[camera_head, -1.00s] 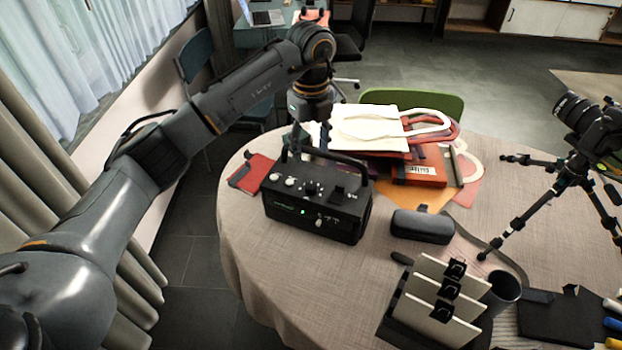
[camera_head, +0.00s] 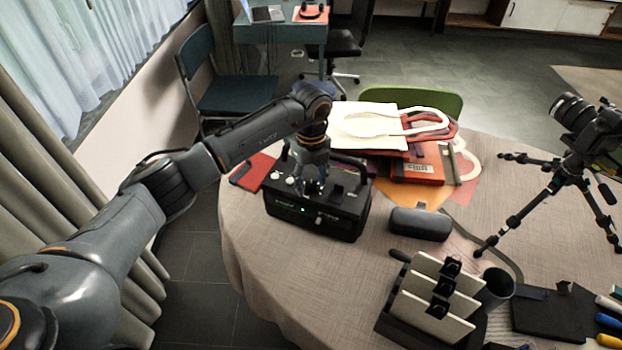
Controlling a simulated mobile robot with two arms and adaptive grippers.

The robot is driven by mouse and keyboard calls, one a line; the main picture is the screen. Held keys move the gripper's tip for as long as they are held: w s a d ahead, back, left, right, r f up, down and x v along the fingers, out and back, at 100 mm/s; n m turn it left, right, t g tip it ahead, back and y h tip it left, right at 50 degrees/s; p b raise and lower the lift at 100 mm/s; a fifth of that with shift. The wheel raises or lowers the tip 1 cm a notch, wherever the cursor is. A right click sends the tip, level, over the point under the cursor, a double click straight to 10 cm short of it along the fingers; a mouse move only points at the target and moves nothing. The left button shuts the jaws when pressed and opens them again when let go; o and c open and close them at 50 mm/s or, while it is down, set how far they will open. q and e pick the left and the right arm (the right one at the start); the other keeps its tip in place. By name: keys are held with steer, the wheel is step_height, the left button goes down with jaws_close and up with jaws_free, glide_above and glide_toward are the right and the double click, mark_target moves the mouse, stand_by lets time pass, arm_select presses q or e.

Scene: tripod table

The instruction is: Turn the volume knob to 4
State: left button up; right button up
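A black box-shaped device with a carry handle, the one with the knobs (camera_head: 325,222), stands on the round table. Small pale knobs (camera_head: 275,175) show on the left of its top, and another knob (camera_head: 319,220) and a small green light show on its front. My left gripper (camera_head: 311,188) points down at the middle of the device's top and hides the controls there. Its fingers are too small and dark to tell open from shut, or whether they touch a knob. The knob markings are not readable. My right gripper is not in view.
A dark case (camera_head: 421,224) lies right of the device, with bags (camera_head: 380,125) stacked behind it. A red notebook (camera_head: 252,172) lies to its left. A rack of cards (camera_head: 435,297) and a camera tripod (camera_head: 562,185) stand to the right. The front left tablecloth is clear.

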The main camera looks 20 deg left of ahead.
arm_select(q)
jaws_close()
steer(key=shift+m, duration=0.3)
steer(key=m+b, duration=0.2)
steer(key=shift+w+f+m, duration=0.1)
steer(key=shift+m, duration=0.2)
steer(key=m+b, duration=0.3)
steer(key=m, duration=0.1)
steer(key=shift+m, duration=0.3)
steer(key=m+b, duration=0.2)
steer(key=m, duration=0.2)
steer(key=shift+m+b, duration=1)
steer(key=shift+m, duration=0.9)
steer(key=shift+r, duration=0.2)
